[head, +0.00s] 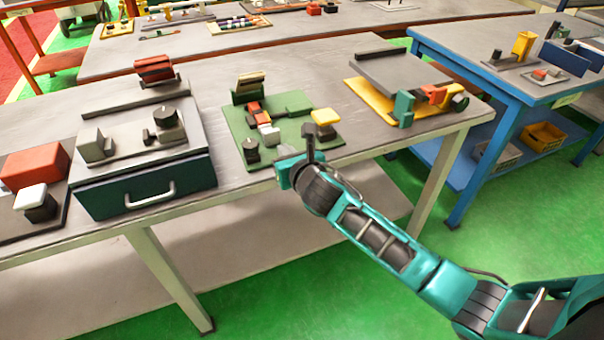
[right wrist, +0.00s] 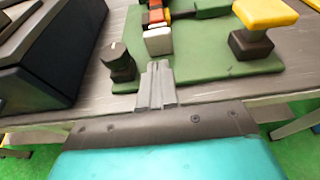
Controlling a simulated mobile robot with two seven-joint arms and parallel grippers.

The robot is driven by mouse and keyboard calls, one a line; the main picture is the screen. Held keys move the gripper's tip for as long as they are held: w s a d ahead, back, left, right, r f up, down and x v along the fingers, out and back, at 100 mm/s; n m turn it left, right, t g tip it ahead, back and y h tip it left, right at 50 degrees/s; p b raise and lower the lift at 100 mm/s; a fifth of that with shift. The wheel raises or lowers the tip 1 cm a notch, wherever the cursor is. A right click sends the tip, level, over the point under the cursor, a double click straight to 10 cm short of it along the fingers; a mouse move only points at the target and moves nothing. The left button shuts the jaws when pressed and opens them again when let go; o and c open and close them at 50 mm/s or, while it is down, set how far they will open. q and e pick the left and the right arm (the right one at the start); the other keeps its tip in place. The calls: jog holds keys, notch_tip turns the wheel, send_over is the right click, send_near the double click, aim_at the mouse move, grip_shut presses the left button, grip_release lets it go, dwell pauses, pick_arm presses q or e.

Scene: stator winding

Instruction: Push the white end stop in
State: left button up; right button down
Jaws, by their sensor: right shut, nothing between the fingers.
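The white end stop (head: 270,134) is a small white block on the green plate (head: 236,125), at the near end of a row of red, orange and black pieces. It also shows in the right wrist view (right wrist: 158,42), just beyond my fingertips. My right gripper (head: 284,160) is at the near edge of the green plate. In the right wrist view my right gripper (right wrist: 157,70) is shut and empty, its fingers pointing at the white end stop. They look very close; I cannot tell whether they touch. My left gripper is out of view.
A black knob (right wrist: 118,62) stands left of my fingers and a yellow-topped button (right wrist: 262,25) stands to the right. A dark drawer box (head: 147,188) is left of the plate. A grey-and-yellow fixture (head: 398,85) is to the right, with bare table between.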

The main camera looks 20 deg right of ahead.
jog(key=v, duration=0.8)
jog(key=s+f+m+g, duration=0.2)
jog(key=s+f+m, duration=0.6)
jog(key=m, duration=0.9)
jog(key=s+f+m+g+y, duration=0.1)
jog(key=s+f+m, duration=0.7)
jog(key=m, duration=0.8)
jog(key=s, duration=0.2)
jog(key=shift+s+f+m+g, duration=0.3)
jog(key=shift+s+m+g, duration=0.1)
jog(key=c, duration=1.8)
grip_release()
jog(key=shift+d, duration=0.1)
jog(key=shift+c, duration=0.2)
